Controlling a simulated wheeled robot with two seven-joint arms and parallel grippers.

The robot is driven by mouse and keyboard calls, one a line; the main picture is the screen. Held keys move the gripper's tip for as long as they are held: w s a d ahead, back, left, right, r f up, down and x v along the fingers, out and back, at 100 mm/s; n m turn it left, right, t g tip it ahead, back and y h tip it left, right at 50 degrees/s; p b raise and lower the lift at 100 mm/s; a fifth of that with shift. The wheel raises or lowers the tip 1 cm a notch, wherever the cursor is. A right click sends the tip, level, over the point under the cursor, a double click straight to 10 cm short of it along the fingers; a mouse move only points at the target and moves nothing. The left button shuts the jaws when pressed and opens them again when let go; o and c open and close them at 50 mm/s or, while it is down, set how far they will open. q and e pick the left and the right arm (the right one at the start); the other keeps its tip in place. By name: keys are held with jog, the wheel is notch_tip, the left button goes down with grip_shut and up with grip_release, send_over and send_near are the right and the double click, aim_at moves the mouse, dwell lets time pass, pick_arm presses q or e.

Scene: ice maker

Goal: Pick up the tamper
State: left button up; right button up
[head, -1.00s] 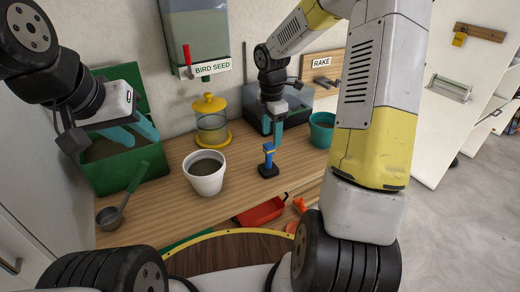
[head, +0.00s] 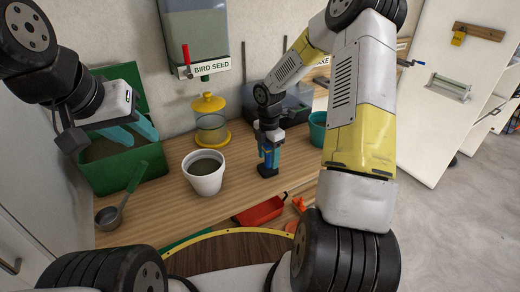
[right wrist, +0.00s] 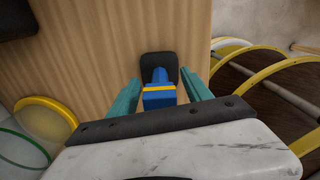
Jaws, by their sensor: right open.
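The tamper (head: 267,169) stands upright on the wooden table, with a blue handle, a yellow band and a black base. In the right wrist view the tamper (right wrist: 159,92) sits between the two teal fingers. My right gripper (head: 269,156) is lowered around its handle from above. The right gripper also shows in the right wrist view (right wrist: 160,98), open, with a gap on both sides of the handle. My left gripper (head: 131,134) is open and empty over the green box at the left.
A white pot (head: 204,176) stands left of the tamper and a teal pot (head: 318,130) to its right. A yellow-lidded clear feeder (head: 211,122) stands behind. A green-handled scoop (head: 122,198) lies at the left.

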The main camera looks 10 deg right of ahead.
grip_shut()
jog(key=shift+r, duration=0.15)
